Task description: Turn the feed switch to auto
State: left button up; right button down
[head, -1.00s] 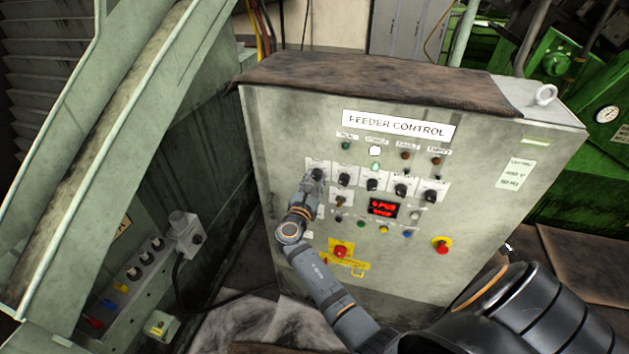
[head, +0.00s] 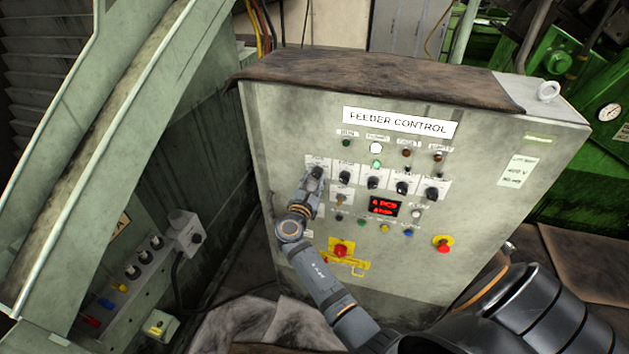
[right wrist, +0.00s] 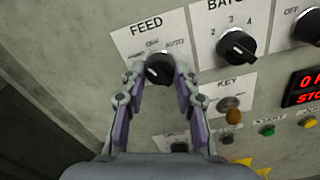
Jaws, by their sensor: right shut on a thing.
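The feed switch (right wrist: 159,69) is a black rotary knob on a white plate marked FEED in the right wrist view. The word AUTO stands at its upper right, with a smaller, hard-to-read label at its upper left. The knob's pointer mark is hard to make out. My right gripper (right wrist: 160,80) has its two fingers on either side of the knob, shut on it. In the head view my right gripper (head: 313,183) reaches the leftmost knob of the upper row on the feeder control cabinet (head: 290,125) and partly hides it. My left gripper is not in view.
The batch knob (right wrist: 236,46) sits close to the right of the feed switch, and a key switch (right wrist: 230,104) lies below right. A red display (head: 384,207), coloured buttons and a red stop button (head: 341,250) are lower on the panel. A green-grey machine stands at left.

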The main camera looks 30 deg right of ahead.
jog(key=m+b, duration=1)
jog(key=shift+f+m+b, duration=0.15)
jog(key=shift+m+b, duration=0.15)
jog(key=shift+b, duration=0.05)
jog(key=shift+r+m+b, duration=0.2)
jog(key=shift+m+b, duration=1.5)
jog(key=shift+m, duration=0.2)
jog(key=c, duration=1)
grip_release()
